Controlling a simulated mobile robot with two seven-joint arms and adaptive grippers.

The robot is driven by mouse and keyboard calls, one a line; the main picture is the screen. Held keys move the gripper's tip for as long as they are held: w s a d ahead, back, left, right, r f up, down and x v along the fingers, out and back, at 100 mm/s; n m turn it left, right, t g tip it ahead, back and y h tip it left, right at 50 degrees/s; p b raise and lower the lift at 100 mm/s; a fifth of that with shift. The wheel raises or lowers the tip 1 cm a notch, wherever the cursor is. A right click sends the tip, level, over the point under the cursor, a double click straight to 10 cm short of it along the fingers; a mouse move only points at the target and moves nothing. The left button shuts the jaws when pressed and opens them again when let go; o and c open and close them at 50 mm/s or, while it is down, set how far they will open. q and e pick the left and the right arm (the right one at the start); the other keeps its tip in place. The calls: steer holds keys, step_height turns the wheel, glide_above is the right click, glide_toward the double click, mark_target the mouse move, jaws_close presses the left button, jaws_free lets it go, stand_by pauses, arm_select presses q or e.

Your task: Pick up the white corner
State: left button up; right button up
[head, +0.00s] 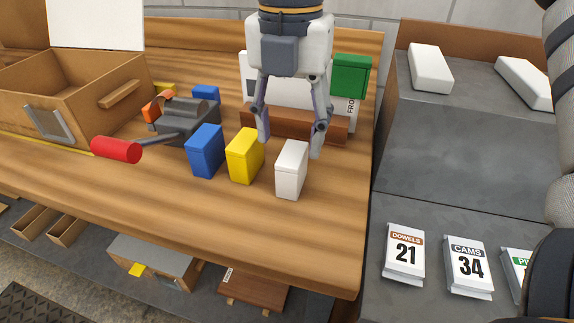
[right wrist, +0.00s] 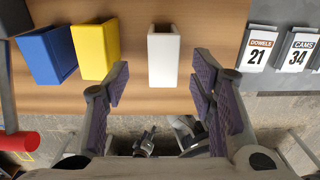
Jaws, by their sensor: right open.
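The white corner (head: 291,170) is a small white block standing upright on the wooden workbench, at the right end of a row with a yellow block (head: 245,156) and a blue block (head: 205,151). My right gripper (head: 291,146) points down above and just behind the white corner in the head view, with its fingers apart and nothing between them. In the right wrist view the white corner (right wrist: 163,57) lies between and ahead of the two open fingertips (right wrist: 160,78), apart from both. My left gripper does not show.
A grey vise with a red handle end (head: 116,149) stands left of the blocks. A wooden box (head: 75,85) is at the back left. A green block (head: 350,76) and brown block (head: 265,122) are behind the gripper. Label stacks (head: 405,252) lie on the grey surface at right.

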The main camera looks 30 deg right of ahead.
mark_target(292, 154)
steer(key=f, duration=0.1)
steer(key=f+b, duration=0.1)
steer(key=f, duration=0.3)
steer(key=shift+s+f, duration=0.2)
steer(key=shift+s, duration=0.1)
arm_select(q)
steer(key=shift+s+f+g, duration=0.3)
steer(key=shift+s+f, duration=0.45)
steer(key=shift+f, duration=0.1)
arm_select(e)
steer(key=shift+r, duration=0.1)
steer(key=c, duration=1)
steer(key=shift+r, duration=0.1)
